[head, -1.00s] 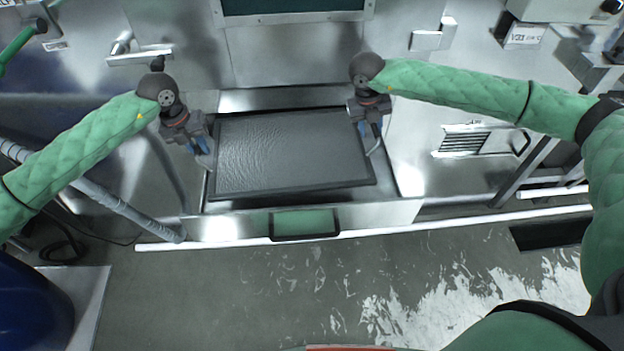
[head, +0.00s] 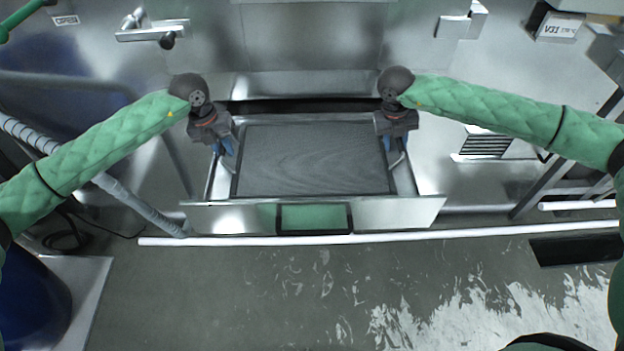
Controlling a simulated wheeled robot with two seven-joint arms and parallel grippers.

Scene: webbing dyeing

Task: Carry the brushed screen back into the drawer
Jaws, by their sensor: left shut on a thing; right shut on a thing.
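The screen (head: 314,160) is a dark grey mesh panel in a thin black frame. It lies level within the outline of the pulled-out metal drawer (head: 398,214); I cannot tell whether it rests on the drawer's bottom. My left gripper (head: 228,160) is shut on the screen's left edge. My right gripper (head: 394,157) is shut on its right edge. The drawer's front has a dark-framed green panel (head: 314,218) in its middle. The drawer's floor is hidden under the screen.
A white rail (head: 420,235) runs along the floor just in front of the drawer. A grey hose (head: 130,205) and a blue drum (head: 32,305) stand at the left. A vented panel (head: 486,145) is on the right. The floor in front is clear.

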